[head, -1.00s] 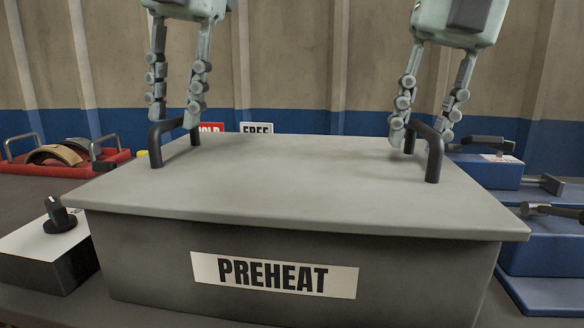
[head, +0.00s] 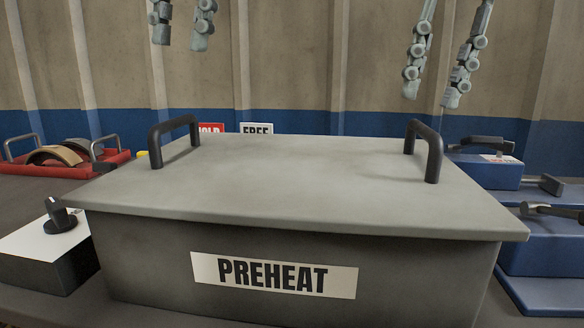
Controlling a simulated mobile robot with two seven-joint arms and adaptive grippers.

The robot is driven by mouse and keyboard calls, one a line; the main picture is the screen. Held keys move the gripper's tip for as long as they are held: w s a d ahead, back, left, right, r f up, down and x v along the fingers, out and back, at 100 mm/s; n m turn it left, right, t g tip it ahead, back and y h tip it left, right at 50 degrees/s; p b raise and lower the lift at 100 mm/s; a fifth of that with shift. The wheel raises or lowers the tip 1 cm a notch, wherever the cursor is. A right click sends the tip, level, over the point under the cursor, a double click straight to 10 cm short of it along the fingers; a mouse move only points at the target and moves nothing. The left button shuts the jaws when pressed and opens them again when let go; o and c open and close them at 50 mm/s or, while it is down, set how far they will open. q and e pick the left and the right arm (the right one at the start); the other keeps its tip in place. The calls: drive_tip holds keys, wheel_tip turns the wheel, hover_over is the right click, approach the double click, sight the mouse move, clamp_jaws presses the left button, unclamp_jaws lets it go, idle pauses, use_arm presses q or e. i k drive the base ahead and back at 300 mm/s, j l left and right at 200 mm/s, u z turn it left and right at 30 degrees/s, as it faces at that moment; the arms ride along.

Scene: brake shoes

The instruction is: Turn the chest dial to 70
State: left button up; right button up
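The dial is a black knob (head: 60,218) on a box with a white top (head: 25,240), at the left beside the grey chest marked PREHEAT (head: 300,200). Its scale and setting are too small to read. The chest's lid is down, with a black handle at the left (head: 155,145) and one at the right (head: 433,155). My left gripper (head: 182,38) is open and empty above the left handle, at the top edge. My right gripper (head: 431,95) is open and empty, above the right handle. Both are apart from the handles.
A red tray (head: 60,168) with curved brake shoes stands at the back left. Blue fixtures (head: 545,235) with dark levers stand at the right. Red and white signs, one reading FREE (head: 257,128), show behind the chest. The lid top is clear.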

sight(60, 221)
drive_tip(key=k, duration=2)
